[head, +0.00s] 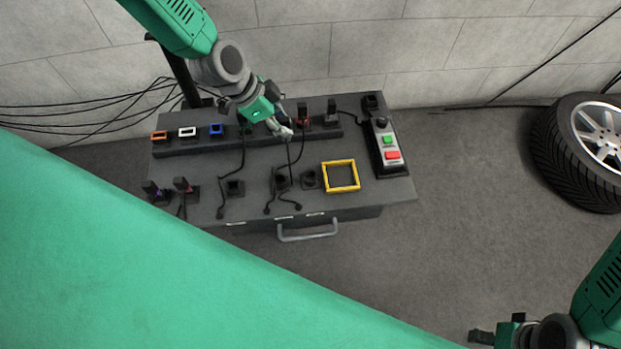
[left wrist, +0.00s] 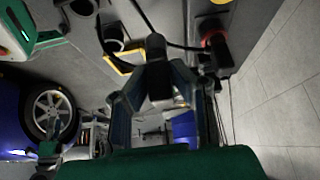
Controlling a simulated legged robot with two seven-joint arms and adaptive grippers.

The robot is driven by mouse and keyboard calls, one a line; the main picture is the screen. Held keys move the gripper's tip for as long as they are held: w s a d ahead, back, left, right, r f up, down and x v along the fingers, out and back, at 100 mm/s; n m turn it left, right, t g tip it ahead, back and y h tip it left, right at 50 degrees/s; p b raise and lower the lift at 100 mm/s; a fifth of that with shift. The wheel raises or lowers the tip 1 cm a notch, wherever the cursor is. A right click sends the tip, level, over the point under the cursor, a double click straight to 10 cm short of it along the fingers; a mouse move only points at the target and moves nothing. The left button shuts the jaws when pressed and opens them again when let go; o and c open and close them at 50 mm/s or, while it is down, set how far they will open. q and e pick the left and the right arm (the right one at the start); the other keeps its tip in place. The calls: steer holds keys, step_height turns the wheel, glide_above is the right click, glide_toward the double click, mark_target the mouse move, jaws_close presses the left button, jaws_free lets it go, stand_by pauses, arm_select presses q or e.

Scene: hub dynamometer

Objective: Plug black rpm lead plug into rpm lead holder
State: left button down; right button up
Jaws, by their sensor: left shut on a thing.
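My left gripper (head: 284,131) is above the back part of the dark bench, beside the raised back row. In the left wrist view its two fingers are shut on a black plug (left wrist: 158,80), with a black cable running up from it. In the head view the plug is mostly hidden by the gripper, and a dark lead hangs below it. Several black holders stand on the bench, among them one in the front row (head: 310,179); I cannot tell which is the rpm lead holder. My right gripper (head: 482,337) is at the lower right, far from the bench; its opening is unclear.
A yellow square frame (head: 341,162) lies at the bench's front right. A control box (head: 388,155) with green and red buttons stands at the right edge. Orange, white and blue frames (head: 216,129) line the back row. Loose leads lie across the bench. A wheel (head: 585,150) is at the right.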

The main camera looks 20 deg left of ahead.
arm_select(q)
steer(key=shift+w+d+b, duration=0.15)
steer(key=shift+w+d, duration=0.5)
steer(key=shift+d, duration=0.35)
steer(key=shift+w+d+b, duration=0.15)
steer(key=shift+w+d, duration=0.45)
steer(key=shift+d, duration=0.4)
steer(key=s+d+p, duration=0.2)
steer(key=s+d, duration=0.2)
steer(key=s, duration=0.2)
steer(key=shift+s, duration=0.35)
steer(key=shift+f+b, duration=0.95)
steer(key=shift+f, duration=1)
steer(key=shift+f, duration=0.15)
